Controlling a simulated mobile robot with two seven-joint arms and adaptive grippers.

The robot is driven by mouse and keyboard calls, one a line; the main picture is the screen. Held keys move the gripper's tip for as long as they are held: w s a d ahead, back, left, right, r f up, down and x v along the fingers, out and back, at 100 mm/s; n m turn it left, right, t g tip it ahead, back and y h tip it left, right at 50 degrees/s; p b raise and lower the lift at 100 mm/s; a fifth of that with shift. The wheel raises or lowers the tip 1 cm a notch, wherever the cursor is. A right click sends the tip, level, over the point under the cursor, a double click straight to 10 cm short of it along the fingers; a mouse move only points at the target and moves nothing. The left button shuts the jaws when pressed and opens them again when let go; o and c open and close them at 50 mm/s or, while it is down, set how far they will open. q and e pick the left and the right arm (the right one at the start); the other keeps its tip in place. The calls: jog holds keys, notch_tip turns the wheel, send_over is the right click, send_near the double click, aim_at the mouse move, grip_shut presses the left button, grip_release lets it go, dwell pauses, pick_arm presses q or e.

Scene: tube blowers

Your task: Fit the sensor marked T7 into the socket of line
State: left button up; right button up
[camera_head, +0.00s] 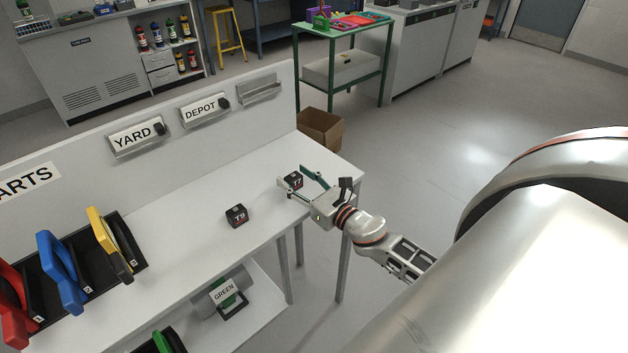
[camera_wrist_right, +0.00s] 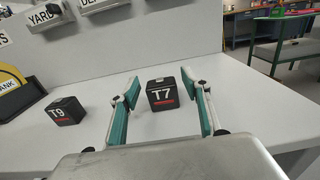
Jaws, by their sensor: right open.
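The sensor marked T7 (camera_head: 294,180) is a small black cube with white lettering and a red line, standing on the white table. It also shows in the right wrist view (camera_wrist_right: 162,93). My right gripper (camera_head: 300,181) is open, with its fingers on either side of T7 and apart from it in the right wrist view (camera_wrist_right: 165,88). A like cube marked T9 (camera_head: 236,215) stands to the left on the table, also in the right wrist view (camera_wrist_right: 67,111). The socket of the line cannot be made out. My left gripper is not in view.
Wall holders marked YARD (camera_head: 137,137) and DEPOT (camera_head: 203,110) sit on the back panel. A black rack (camera_head: 127,243) with red, blue and yellow handled pieces stands at the left. The table around T9 is clear.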

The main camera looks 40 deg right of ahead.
jog(key=s+b, duration=0.2)
jog(key=s, duration=0.7)
jog(key=s+a+f+m+g, duration=0.2)
jog(key=s+a+f+m, duration=0.3)
jog(key=m, duration=0.6)
jog(key=s+a+f+m+g+y, duration=0.1)
jog(key=s+a+f+m, duration=0.3)
jog(key=f+m, duration=0.6)
jog(key=s+a+f+m+g, duration=0.4)
jog(key=a+f+m, duration=0.4)
jog(key=m, duration=0.3)
jog(key=shift+s+f+m+y, duration=0.25)
jog(key=shift+s+m+y, duration=0.05)
jog(key=shift+s, duration=0.5)
jog(key=shift+c, duration=0.2)
